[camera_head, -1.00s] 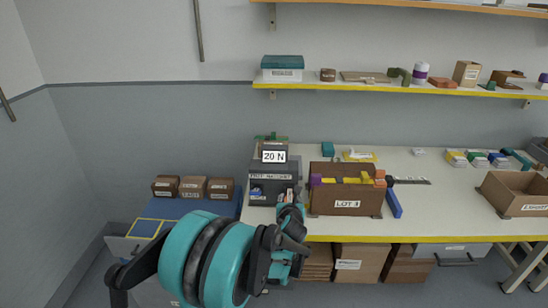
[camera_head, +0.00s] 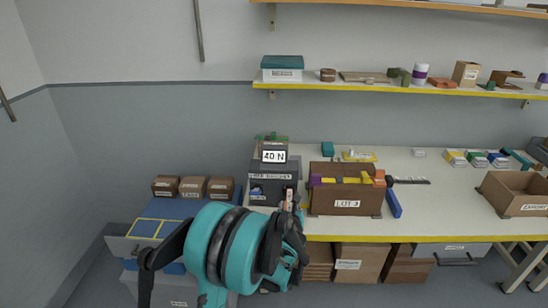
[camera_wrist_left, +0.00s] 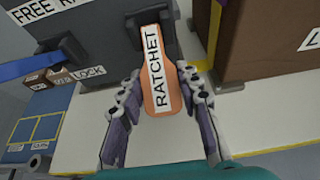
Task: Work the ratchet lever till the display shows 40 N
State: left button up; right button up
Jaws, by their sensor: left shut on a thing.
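The orange ratchet lever (camera_wrist_left: 160,88), labelled RATCHET, comes out of the tester's dark body (camera_wrist_left: 105,35) in the left wrist view. My left gripper (camera_wrist_left: 162,98) has one finger on each side of the lever and is shut on it. In the head view my left gripper (camera_head: 290,215) is in front of the tester and partly covers its lower front. My right gripper is not in view.
A brown LOT 3 box (camera_head: 346,203) stands close right of the tester. A blue lever (camera_wrist_left: 30,66) and a LOCK label (camera_wrist_left: 88,73) lie left of the ratchet lever. Small boxes (camera_head: 192,187) stand on the blue-topped unit at left.

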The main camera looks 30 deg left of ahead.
pick_arm(q)
jog(key=o, duration=1.3)
jog(key=shift+p+v, duration=0.8)
jog(key=shift+v, duration=2.65)
